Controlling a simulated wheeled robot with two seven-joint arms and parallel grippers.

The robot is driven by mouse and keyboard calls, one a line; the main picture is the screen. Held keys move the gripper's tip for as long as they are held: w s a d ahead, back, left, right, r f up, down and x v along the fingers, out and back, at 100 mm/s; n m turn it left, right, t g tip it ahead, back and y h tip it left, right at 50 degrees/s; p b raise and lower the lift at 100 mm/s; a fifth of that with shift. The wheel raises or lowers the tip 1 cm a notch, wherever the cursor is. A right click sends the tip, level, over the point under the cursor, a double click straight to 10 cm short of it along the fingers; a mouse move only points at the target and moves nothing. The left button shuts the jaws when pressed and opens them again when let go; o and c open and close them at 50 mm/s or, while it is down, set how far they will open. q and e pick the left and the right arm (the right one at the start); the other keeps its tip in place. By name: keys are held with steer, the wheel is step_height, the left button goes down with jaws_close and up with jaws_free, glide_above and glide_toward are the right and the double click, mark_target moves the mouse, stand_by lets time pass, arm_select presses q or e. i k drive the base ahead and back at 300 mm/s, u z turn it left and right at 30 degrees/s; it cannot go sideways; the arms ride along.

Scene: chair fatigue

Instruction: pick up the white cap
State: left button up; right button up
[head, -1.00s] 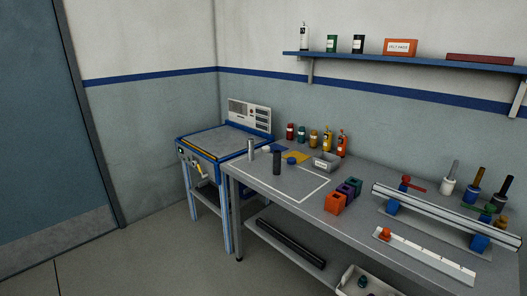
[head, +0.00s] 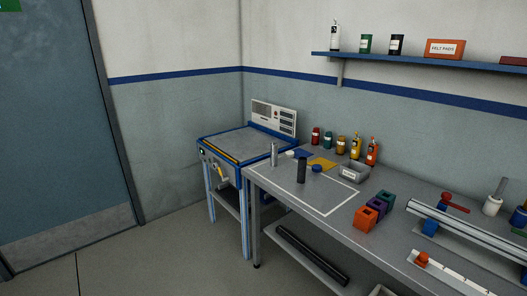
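A small white disc-like thing, which looks like the white cap (head: 290,153), lies on the grey workbench (head: 335,222) near its far left end. It sits just right of an upright silver cylinder (head: 274,155) and beside a blue flat piece (head: 303,153). A dark upright cylinder (head: 301,170) and a blue round cap (head: 317,168) stand a little nearer. The white cap is small in this view, so its details cannot be made out. Neither of my grippers is in view.
A blue-framed machine (head: 236,143) adjoins the bench's left end. Several bottles (head: 340,145), a grey bin (head: 354,172), coloured blocks (head: 368,213) and a rail fixture (head: 470,235) occupy the bench. A shelf (head: 430,66) hangs above. Floor (head: 150,262) at the left is clear.

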mark_target(289, 154)
steer(key=u, duration=0.85)
steer(key=i, duration=2.6)
steer(key=z, duration=1.2)
steer(key=i, duration=0.75)
steer(key=z, duration=0.6)
